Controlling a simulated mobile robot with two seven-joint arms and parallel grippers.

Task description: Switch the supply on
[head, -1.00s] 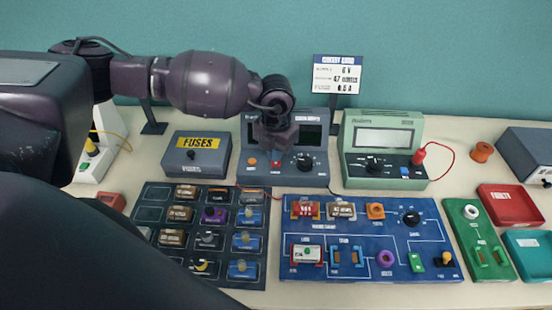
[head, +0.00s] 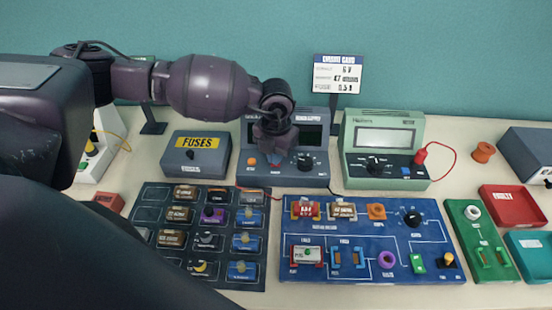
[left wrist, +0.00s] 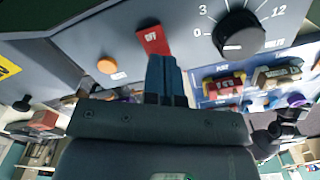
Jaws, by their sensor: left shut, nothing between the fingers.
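The supply (head: 318,173) is a dark grey box at the back middle in the head view. Its screen (head: 312,134) looks dark. Its red switch (left wrist: 152,40), marked OFF, shows in the left wrist view between an orange button (left wrist: 107,65) and a black volts dial (left wrist: 240,33). The dial's white mark is near the 0 side. My left gripper (head: 276,153) is in front of the supply in the head view. Its blue fingers (left wrist: 164,62) are shut and empty, with tips at the lower edge of the red switch; I cannot tell whether they touch. My right gripper is not in view.
A fuses box (head: 180,168) stands left of the supply, a green meter (head: 348,168) with a red lead right of it. In front lie a dark parts tray (head: 150,193) and a blue circuit board (head: 300,270). A circuit card (head: 338,75) stands behind.

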